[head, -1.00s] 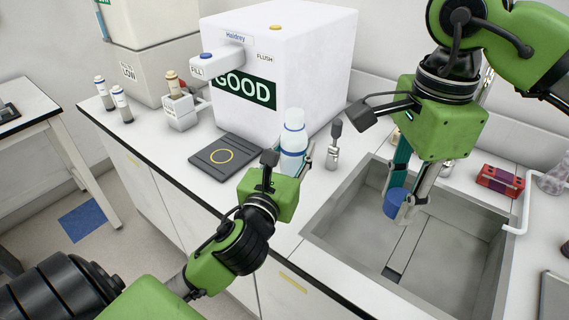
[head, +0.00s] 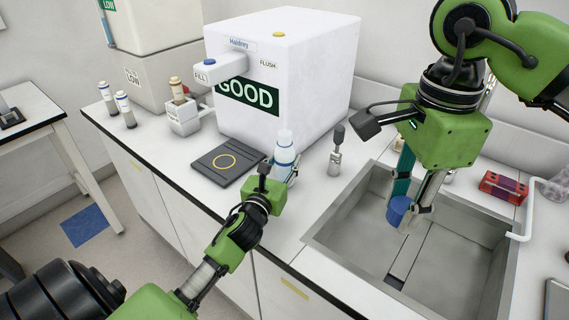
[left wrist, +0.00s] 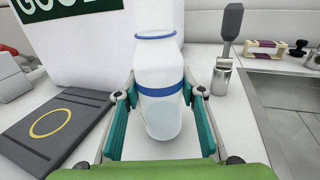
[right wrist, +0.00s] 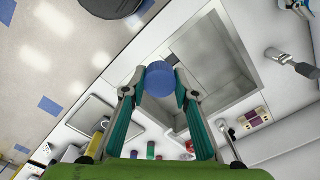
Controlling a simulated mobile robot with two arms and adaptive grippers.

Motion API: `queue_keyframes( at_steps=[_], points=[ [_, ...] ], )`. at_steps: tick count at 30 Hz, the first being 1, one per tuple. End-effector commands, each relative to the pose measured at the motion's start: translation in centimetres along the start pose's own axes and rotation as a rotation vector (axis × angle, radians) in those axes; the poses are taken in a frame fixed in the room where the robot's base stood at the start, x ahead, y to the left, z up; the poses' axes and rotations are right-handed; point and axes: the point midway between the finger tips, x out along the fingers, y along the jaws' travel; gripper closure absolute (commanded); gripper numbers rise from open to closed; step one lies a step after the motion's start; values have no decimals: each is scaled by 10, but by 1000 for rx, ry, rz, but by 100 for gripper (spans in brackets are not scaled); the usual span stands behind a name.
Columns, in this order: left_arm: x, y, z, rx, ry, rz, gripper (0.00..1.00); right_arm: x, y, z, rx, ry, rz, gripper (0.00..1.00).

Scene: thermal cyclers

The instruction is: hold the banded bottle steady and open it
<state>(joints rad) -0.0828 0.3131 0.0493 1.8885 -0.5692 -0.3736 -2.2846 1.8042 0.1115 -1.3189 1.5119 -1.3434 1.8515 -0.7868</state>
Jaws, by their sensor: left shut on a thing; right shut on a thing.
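The banded bottle (head: 284,150) is pale and translucent with blue bands. It stands out between the fingers of my left gripper (head: 281,172), which is shut on it, near the dark pad in front of the white machine. In the left wrist view the bottle (left wrist: 158,75) is between the two teal fingers, a blue band at finger height; its top is cut off by the frame. My right gripper (head: 402,212) is shut on a blue cap (head: 397,208) over the sink, well apart from the bottle. The cap (right wrist: 160,77) also shows between the right fingertips. I cannot tell whether the bottle touches the counter.
A dark pad (head: 205,166) with a yellow ring lies left of the bottle. The white machine (head: 300,75) stands behind. A grey-handled tool in a metal holder (head: 335,160) stands to the right, before the sink (head: 330,225). A red rack (head: 502,186) sits behind the sink.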

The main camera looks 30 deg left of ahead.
Motion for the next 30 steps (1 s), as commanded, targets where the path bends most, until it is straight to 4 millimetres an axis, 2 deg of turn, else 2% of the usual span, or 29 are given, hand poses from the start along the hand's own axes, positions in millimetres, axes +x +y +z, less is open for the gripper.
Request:
queue_keyframes(
  at_steps=[3, 14, 15, 17, 30],
  points=[
    [0, 0, -6, 0, -2, 1, 100, 0, 0, 0, 0, 0, 0, 99],
    [0, 0, -11, 2, -2, 0, 100, 3, 0, 0, 0, 0, 0, 99],
    [0, 0, -11, 2, -1, 0, 58, 2, 0, 0, 0, 0, 0, 99],
    [0, 0, -10, 2, -1, 0, 47, 2, 0, 0, 0, 0, 0, 99],
    [-4, 0, -8, 2, 0, 0, 47, 0, 0, 0, 0, 0, 0, 99]
  ],
)
